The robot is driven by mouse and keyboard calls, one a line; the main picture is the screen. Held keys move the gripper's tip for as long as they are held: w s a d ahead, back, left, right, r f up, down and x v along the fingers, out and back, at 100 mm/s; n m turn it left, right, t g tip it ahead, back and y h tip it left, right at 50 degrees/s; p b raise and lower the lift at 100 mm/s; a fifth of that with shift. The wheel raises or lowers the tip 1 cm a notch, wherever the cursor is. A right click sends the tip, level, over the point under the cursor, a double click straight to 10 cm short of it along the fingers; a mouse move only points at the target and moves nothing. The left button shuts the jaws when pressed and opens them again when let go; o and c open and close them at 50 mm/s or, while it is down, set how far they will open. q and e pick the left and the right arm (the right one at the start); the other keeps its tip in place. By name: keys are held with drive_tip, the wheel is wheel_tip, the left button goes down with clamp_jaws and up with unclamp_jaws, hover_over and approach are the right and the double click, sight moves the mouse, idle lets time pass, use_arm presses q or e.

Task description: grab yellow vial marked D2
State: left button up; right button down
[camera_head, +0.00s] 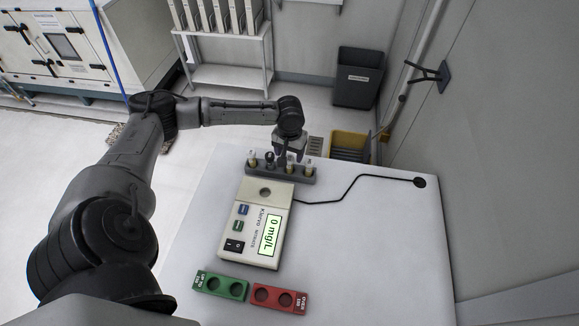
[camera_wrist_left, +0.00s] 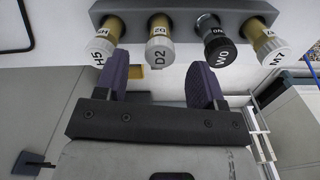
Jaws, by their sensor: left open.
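The yellow vial marked D2 (camera_wrist_left: 160,45) has a pale cap and stands in the grey rack (camera_wrist_left: 185,8), between the H5 vial (camera_wrist_left: 106,37) and the dark-capped W0 vial (camera_wrist_left: 212,44). In the head view, the D2 vial (camera_head: 290,162) is third from the left in the rack (camera_head: 282,174). My left gripper (camera_head: 289,149) is above and close to it, partly overlapping its top. In the left wrist view, my left gripper (camera_wrist_left: 161,82) is open and empty, its fingers spread to either side of the D2 cap's line, apart from it. My right gripper is out of view.
The M7 vial (camera_wrist_left: 266,44) stands at the rack's end. A meter (camera_head: 258,225) reading 0 mg/L is in front of the rack. Green (camera_head: 221,286) and red (camera_head: 279,298) two-hole holders lie nearer. A black cable (camera_head: 350,187) crosses the white table (camera_head: 370,250), whose right side is clear.

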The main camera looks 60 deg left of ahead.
sight(289, 158)
use_arm(q)
drive_tip(key=shift+f+b, duration=0.7)
drive_tip(key=shift+f, duration=2.05)
drive_tip(key=c, duration=1)
drive_tip(key=shift+r, duration=0.1)
